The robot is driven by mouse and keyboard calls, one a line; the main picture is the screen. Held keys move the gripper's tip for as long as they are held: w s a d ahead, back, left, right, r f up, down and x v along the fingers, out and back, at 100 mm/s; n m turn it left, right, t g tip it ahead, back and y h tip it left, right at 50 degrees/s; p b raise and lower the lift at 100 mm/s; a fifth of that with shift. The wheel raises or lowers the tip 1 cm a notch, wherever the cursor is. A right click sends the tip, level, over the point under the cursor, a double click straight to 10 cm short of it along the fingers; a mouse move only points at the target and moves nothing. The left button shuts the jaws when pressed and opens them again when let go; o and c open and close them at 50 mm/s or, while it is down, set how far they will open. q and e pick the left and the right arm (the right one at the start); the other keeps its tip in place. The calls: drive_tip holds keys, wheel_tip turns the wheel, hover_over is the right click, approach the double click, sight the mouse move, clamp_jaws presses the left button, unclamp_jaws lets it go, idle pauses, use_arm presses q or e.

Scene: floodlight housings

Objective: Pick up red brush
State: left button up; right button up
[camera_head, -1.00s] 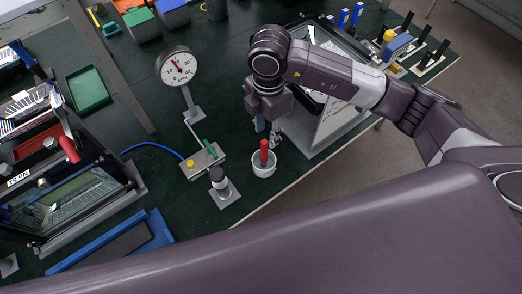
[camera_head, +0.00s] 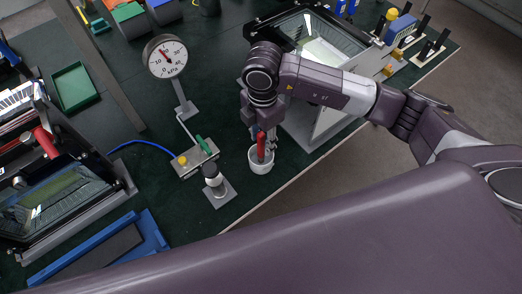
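The red brush (camera_head: 261,146) stands upright in a small white cup (camera_head: 261,165) near the table's front edge. Only its red upper part shows above the rim. My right gripper (camera_head: 262,138) points down over the cup, with its fingers at the upper part of the brush. I cannot tell whether the fingers touch the brush or are closed on it. My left gripper is out of the view.
A pressure gauge (camera_head: 167,57) on a stand is behind left. A small valve block (camera_head: 195,158) and a cylinder on a square plate (camera_head: 214,183) are left of the cup. A floodlight housing (camera_head: 318,38) stands behind right. The table edge is close in front.

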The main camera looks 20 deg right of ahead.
sight(261, 147)
drive_tip(key=f, duration=0.1)
drive_tip(key=f+p, duration=0.2)
drive_tip(key=f, duration=0.1)
drive_tip(key=shift+w+a+f, duration=0.1)
drive_tip(key=shift+w, duration=0.25)
drive_tip(key=shift+f, duration=0.6)
clamp_jaws()
